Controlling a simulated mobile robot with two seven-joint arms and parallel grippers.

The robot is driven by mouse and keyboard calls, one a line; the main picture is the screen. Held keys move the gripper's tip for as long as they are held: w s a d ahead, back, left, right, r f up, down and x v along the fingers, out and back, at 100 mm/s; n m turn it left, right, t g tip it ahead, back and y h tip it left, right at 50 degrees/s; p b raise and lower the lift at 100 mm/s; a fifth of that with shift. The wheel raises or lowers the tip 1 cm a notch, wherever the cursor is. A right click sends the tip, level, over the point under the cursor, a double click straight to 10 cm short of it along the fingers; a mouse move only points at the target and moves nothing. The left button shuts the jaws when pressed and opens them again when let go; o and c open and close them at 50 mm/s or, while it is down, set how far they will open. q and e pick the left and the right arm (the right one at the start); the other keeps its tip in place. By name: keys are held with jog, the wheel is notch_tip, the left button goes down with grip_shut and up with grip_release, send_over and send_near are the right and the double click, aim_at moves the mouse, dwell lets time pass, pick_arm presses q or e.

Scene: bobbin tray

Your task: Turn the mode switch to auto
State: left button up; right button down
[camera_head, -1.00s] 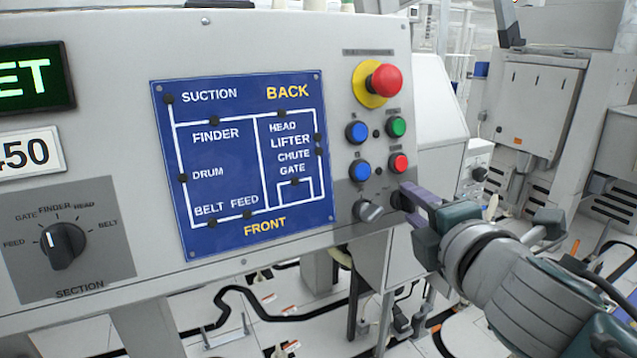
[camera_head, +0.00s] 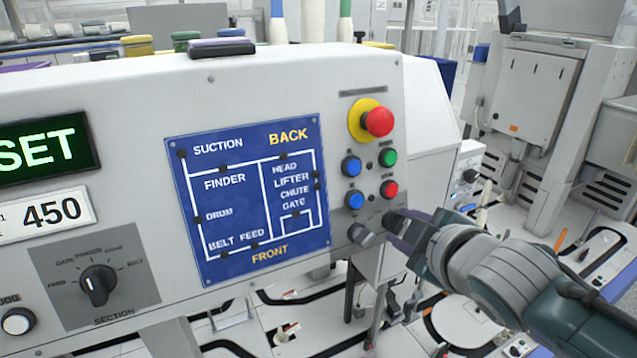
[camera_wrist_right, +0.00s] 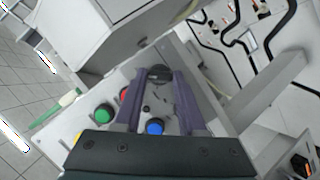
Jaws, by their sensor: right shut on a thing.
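A black round knob (camera_head: 391,219) sits at the lower right corner of the grey control panel (camera_head: 345,130), below the red button. It also shows in the right wrist view (camera_wrist_right: 158,73). I take it for the mode switch; its label and positions are too small to read. My right gripper (camera_head: 398,228) comes in from the right and its purple-grey fingers are shut on the black knob. In the right wrist view the fingers lie on both sides of it. My left gripper is not in view.
Close above are two blue buttons, a green button (camera_head: 388,157), a red button (camera_head: 389,189) and a red emergency stop (camera_head: 379,122) on yellow. A section selector (camera_head: 98,285) is at the lower left. Free floor lies right of the panel.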

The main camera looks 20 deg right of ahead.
jog(key=shift+r+m+p, duration=0.1)
jog(key=shift+m+p, duration=0.25)
jog(key=shift+m, duration=0.05)
dwell(0.4)
jog(key=shift+c, duration=2.4)
grip_release()
jog(key=shift+s, duration=0.1)
jog(key=p+v, duration=0.1)
jog(key=v, duration=0.8)
jog(key=shift+s+r, duration=0.25)
jog(key=shift+s, duration=0.05)
